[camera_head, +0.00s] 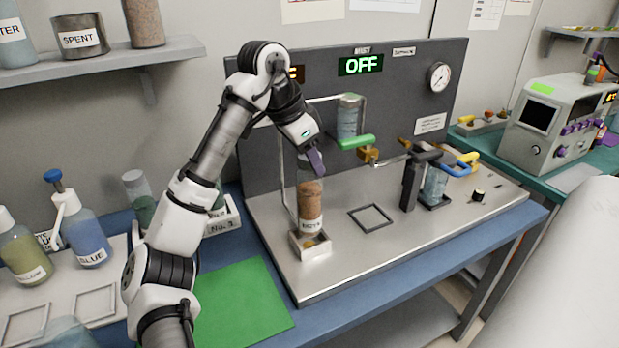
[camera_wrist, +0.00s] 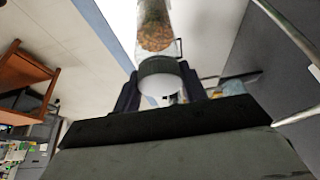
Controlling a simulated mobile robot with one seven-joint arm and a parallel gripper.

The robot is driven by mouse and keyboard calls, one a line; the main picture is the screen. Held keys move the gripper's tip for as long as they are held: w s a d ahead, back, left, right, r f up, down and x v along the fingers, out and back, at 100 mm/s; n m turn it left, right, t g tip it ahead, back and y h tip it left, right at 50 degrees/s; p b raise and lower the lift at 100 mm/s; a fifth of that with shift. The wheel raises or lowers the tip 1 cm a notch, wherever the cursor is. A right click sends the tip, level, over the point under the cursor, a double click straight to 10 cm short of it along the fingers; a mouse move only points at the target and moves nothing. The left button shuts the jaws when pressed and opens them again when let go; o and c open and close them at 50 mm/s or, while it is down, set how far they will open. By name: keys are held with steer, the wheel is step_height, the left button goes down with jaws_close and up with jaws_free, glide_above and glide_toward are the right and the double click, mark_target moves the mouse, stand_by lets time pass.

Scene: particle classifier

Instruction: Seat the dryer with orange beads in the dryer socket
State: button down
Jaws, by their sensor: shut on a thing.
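The dryer (camera_head: 311,208) is a clear upright cylinder filled with orange-brown beads, with a label near its bottom. My gripper (camera_head: 314,160) is shut on its top end, coming from above. In the wrist view my gripper (camera_wrist: 158,90) has a dark finger on each side of the dryer's grey cap, and the bead-filled body (camera_wrist: 155,28) extends beyond. The dryer socket (camera_head: 311,250) is a small open metal box on the steel bench plate. The dryer's lower end is at the socket's mouth; I cannot tell whether it rests on the socket's floor.
A bent metal pipe (camera_head: 282,170) runs close beside the dryer. An empty square frame (camera_head: 371,217) lies on the plate. A dark panel (camera_head: 400,95) stands behind.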

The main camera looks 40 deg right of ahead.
mark_target(310, 178)
steer(key=shift+f, duration=2.5)
steer(key=c, duration=0.8)
jaws_free()
steer(key=v, duration=1.2)
